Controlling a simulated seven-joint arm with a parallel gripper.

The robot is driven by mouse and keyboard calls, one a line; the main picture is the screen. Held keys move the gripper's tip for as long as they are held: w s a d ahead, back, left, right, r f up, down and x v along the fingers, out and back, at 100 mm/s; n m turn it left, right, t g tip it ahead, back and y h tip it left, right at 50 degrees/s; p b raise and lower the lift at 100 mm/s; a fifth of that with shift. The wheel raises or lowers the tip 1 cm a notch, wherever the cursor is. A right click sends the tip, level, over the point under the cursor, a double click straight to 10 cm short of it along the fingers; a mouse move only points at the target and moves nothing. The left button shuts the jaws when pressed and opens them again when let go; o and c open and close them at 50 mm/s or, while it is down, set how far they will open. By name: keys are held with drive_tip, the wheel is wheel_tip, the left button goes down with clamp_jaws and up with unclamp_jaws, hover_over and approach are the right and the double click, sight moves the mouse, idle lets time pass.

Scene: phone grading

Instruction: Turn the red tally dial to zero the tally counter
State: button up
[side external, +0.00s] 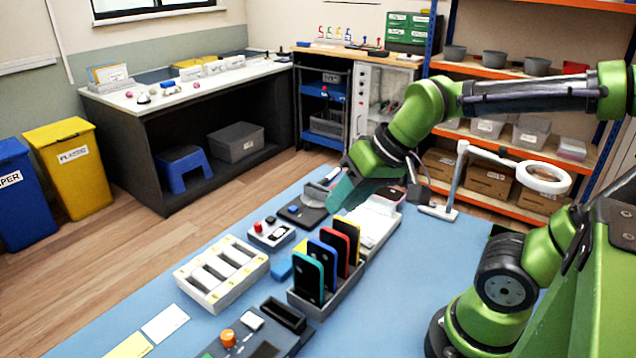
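A dark-and-white part that may be the counter (279,230) is beside the knob; no digits are readable. My gripper (338,197) points down and left, above and to the right of the box, apart from the dial. Its teal end shows edge-on, so its opening cannot be made out. I see nothing clearly held in it.
A grey rack (337,293) of upright phones stands in front of the gripper. A white slotted tray (222,274) is left of it. A dark unit with an orange knob (228,338) is at the front. A lamp (545,177) stands right. The mat's left side (110,320) is mostly clear.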

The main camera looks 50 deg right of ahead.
drive_tip(key=w+d+g, duration=0.2)
drive_tip(key=w+g, duration=0.1)
drive_tip(key=w, duration=1)
drive_tip(key=n+g+h, duration=0.2)
drive_tip(key=g+h, duration=0.1)
hover_over(257, 223)
drive_tip(key=shift+f, duration=1.8)
wheel_tip(257, 223, down, 16)
clamp_jaws()
